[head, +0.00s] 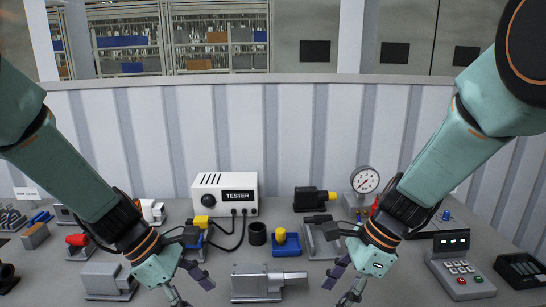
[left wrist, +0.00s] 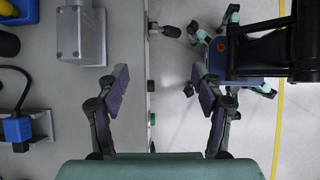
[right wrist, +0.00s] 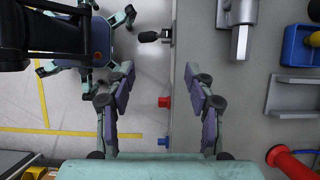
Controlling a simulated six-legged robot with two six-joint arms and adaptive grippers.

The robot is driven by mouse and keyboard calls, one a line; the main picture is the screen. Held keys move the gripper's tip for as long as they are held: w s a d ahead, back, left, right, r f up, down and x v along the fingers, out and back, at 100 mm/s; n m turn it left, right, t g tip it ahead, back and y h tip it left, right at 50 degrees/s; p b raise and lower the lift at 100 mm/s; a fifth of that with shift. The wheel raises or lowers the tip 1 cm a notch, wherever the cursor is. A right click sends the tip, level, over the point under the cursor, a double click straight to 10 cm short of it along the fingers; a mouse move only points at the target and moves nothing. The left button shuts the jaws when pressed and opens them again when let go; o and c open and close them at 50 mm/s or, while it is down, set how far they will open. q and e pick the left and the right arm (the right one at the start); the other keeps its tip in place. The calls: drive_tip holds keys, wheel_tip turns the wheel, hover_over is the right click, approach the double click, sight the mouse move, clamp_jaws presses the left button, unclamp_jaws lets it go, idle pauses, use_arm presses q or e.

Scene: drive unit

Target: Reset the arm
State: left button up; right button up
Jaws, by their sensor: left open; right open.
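My left gripper (head: 193,285) points downward near the table's front edge in the head view. It is open and empty. Its spread fingers also show in the left wrist view (left wrist: 158,82), with the table edge and floor between and below them. My right gripper (head: 343,285) mirrors it on the right side, open and empty. In the right wrist view (right wrist: 158,80) its fingers straddle the table edge too. A grey metal drive unit (head: 257,283) with a shaft pointing right lies on the table between the two grippers, touched by neither.
A white tester box (head: 224,193) with cables stands behind. A gauge (head: 365,181), a blue bin with a yellow piece (head: 287,244), a grey keypad console (head: 461,273) and a grey block (head: 108,281) stand around. Bare table lies between the fixtures. A ribbed wall (head: 300,130) closes the back.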

use_arm(q)
drive_tip(key=shift+s, duration=0.1)
use_arm(e)
drive_tip(key=shift+a, duration=0.1)
